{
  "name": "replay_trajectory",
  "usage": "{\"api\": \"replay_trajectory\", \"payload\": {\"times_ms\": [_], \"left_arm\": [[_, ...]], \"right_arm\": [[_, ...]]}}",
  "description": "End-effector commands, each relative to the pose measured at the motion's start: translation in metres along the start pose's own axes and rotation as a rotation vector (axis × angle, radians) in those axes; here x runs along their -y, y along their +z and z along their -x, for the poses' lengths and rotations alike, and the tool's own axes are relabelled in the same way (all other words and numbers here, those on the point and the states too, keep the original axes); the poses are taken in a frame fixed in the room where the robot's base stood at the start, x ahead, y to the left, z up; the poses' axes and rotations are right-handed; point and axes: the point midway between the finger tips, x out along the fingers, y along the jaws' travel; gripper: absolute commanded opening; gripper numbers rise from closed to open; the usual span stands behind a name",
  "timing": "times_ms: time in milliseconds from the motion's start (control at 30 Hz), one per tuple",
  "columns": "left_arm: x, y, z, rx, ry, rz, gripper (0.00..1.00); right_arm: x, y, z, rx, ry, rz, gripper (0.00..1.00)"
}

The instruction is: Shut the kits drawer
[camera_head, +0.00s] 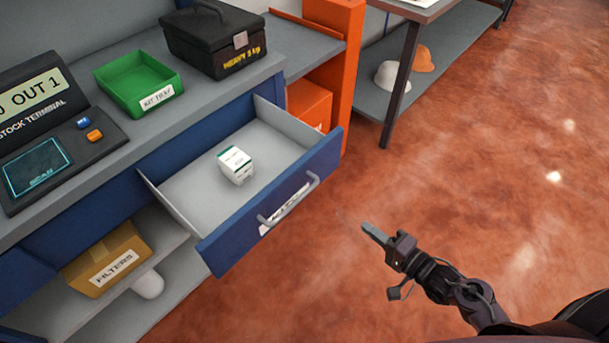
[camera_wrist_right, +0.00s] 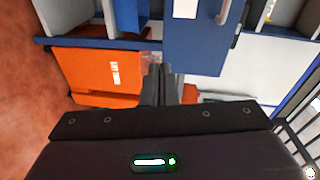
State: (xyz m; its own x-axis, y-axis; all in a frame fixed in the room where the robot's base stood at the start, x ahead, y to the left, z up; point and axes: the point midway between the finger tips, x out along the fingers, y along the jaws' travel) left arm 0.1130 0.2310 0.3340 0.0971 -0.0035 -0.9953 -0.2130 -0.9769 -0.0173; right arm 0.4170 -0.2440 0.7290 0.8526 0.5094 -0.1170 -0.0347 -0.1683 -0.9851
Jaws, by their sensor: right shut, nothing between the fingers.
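The kits drawer (camera_head: 215,252) is blue-fronted and stands pulled out from the bench, with a curved metal handle and a white label partly hidden by the handle. A small white and green box (camera_head: 236,165) sits inside it. In the right wrist view the blue drawer front (camera_wrist_right: 195,45) shows at upper middle, with its handle (camera_wrist_right: 228,15). My right gripper (camera_head: 372,232) is shut and empty, over the floor to the right of the drawer front and apart from it. My left gripper is not in view.
A green kit tray (camera_head: 112,97), a black heavy toolbox (camera_head: 190,50) and a stock terminal (camera_head: 95,150) stand on the bench top. An orange post (camera_head: 352,45) stands beyond the drawer. A filters box (camera_head: 90,283) is on the shelf below. The floor at right is clear.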

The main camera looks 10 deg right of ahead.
Motion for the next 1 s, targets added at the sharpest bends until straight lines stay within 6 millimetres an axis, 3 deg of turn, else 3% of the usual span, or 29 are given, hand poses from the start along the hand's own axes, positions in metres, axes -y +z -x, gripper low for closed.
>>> {"api": "replay_trajectory", "payload": {"times_ms": [33, 100, 200, 367, 800, 1000], "left_arm": [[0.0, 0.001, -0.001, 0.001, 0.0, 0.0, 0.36], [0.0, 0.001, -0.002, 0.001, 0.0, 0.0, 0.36], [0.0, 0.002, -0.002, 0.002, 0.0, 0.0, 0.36], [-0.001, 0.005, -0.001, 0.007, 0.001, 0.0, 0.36], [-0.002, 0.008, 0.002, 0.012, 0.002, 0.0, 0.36], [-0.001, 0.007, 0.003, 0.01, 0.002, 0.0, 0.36]], "right_arm": [[0.021, 0.002, -0.001, 0.029, -0.047, -0.037, 0.0], [0.042, 0.006, -0.001, 0.061, -0.092, -0.087, 0.0], [0.056, 0.008, -0.003, 0.084, -0.121, -0.119, 0.0], [0.061, 0.009, -0.02, 0.085, -0.127, -0.124, 0.0], [0.072, 0.015, -0.11, 0.082, -0.125, -0.121, 0.0], [0.073, 0.017, -0.133, 0.082, -0.122, -0.123, 0.0]]}}
